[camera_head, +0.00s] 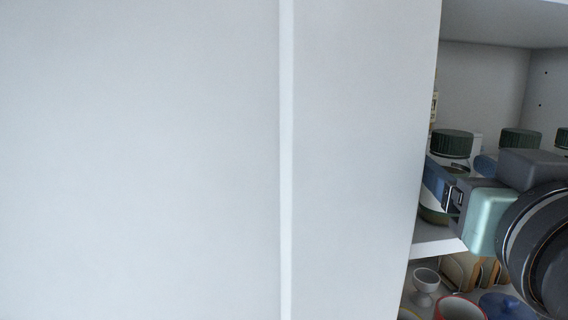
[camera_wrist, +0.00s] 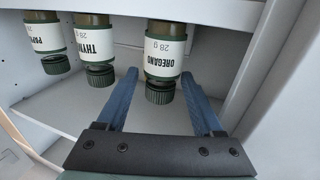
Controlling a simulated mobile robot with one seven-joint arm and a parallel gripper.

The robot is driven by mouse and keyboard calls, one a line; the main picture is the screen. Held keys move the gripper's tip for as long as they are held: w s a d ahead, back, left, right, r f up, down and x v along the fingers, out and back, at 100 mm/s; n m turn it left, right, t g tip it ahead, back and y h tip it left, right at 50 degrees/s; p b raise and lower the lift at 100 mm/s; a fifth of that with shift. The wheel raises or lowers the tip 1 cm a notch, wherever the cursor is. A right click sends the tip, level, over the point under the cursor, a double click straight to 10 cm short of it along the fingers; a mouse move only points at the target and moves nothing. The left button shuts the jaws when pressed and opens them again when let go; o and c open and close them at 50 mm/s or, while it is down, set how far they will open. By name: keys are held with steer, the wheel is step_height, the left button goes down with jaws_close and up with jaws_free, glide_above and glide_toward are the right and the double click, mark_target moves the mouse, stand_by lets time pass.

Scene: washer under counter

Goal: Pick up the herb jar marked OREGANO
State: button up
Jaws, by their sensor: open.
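The OREGANO jar (camera_wrist: 164,60) has a dark green cap and a white label. In the wrist view the jars appear cap-down, with OREGANO rightmost. My gripper (camera_wrist: 159,74) is open, its two blue fingers on either side of the OREGANO jar's cap in the picture. Nothing is clamped, and I cannot tell whether a finger touches it. In the head view my gripper (camera_head: 437,182) reaches into the shelf, in front of a green-capped jar (camera_head: 452,144). That jar's label is hidden or unreadable, and the gripper covers part of it.
A THYME jar (camera_wrist: 95,45) and another jar (camera_wrist: 47,42) stand beside OREGANO. A cabinet side wall (camera_wrist: 292,75) is close on the right in the wrist view. A large pale panel (camera_head: 150,160) fills the head view's left. An egg cup (camera_head: 425,283) and other dishes sit below.

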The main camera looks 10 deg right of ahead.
mark_target(439, 157)
steer(key=x, duration=0.5)
steer(key=shift+w+a+f, duration=0.1)
steer(key=shift+c, duration=0.7)
jaws_close()
